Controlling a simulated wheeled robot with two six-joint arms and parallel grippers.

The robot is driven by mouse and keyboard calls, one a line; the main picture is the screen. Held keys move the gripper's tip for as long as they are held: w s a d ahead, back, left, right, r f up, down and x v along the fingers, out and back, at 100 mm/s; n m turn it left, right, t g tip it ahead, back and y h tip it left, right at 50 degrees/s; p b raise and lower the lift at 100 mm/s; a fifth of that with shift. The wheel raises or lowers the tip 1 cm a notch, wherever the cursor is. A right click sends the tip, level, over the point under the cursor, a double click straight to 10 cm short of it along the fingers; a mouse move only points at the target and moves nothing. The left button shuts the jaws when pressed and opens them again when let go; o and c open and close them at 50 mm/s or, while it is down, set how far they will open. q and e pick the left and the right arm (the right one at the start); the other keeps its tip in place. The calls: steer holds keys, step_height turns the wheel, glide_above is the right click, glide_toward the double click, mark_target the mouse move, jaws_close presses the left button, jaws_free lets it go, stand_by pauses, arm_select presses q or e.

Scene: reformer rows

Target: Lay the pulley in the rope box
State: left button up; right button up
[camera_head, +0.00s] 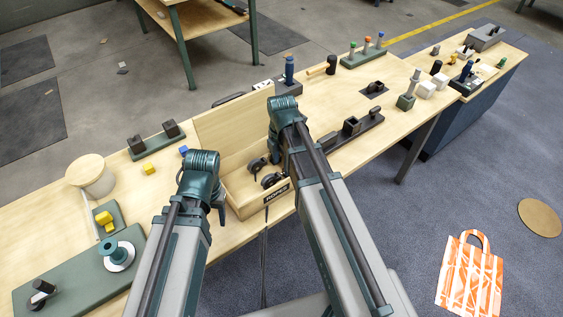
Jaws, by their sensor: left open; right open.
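The rope box (245,208) is a light wooden box with a dark label on its front and its lid (233,125) standing open behind it. Two dark pulley-like pieces with grey wheels lie inside it, one farther back (257,164) and one nearer the front (271,180). Another dark piece with a pale round part (42,288) sits on the green board at the lower left; I cannot tell whether it is a pulley. My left gripper (219,207) is open at the box's left end. My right gripper (276,151) is open over the box's right part, its fingertips partly hidden.
The green board (75,283) carries a teal-and-white spool (118,253). A round pale-lidded tub (91,175) stands behind it. A dark tray (347,133) lies right of the box. Grey and white blocks (426,89) stand farther right. Bare tabletop shows left of the box.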

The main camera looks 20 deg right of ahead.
mark_target(281, 169)
step_height(281, 169, up, 9)
steer(key=p, duration=0.8)
steer(key=shift+a, duration=0.1)
steer(key=s+a+m+h, duration=0.1)
steer(key=s+a+m, duration=1)
steer(key=m, duration=0.7)
steer(key=shift+s+a, duration=0.3)
steer(key=shift+s, duration=1.05)
